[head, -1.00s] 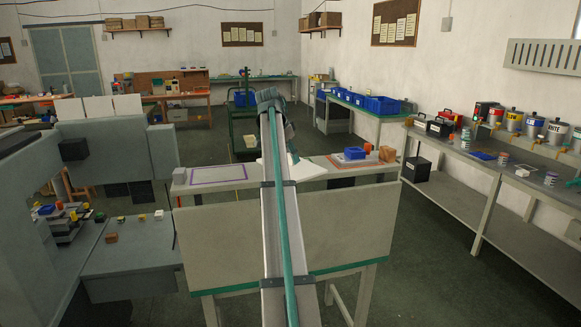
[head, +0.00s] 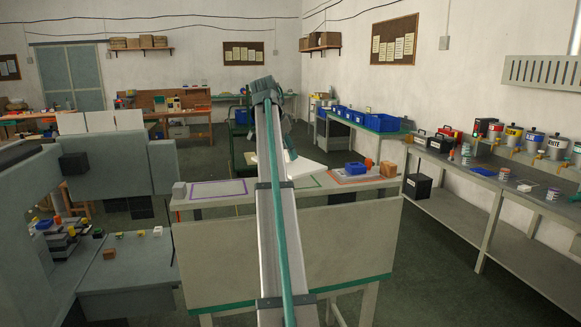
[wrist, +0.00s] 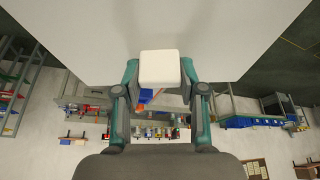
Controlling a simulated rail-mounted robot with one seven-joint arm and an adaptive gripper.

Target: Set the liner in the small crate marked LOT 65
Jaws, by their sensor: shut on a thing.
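My gripper (wrist: 160,84) is shut on a small white block-like piece (wrist: 160,66), which sits between its fingertips in the wrist view. A large pale flat panel (wrist: 80,30) fills the top of that view behind the piece. It looks like the liner, but how it joins the piece cannot be told. In the head view a white sheet (head: 304,168) shows beside the end of my arm, over the middle table; my arm hides part of it and the gripper. Blue crates (head: 384,123) stand on the bench along the right wall. No LOT 65 marking is readable.
The middle table (head: 345,198) carries a purple-outlined area (head: 218,190), a small blue box (head: 355,168) and a brown block (head: 388,169). A grey machine (head: 105,185) stands at left. The right bench (head: 500,180) holds cans. Open floor lies between the table and the right bench.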

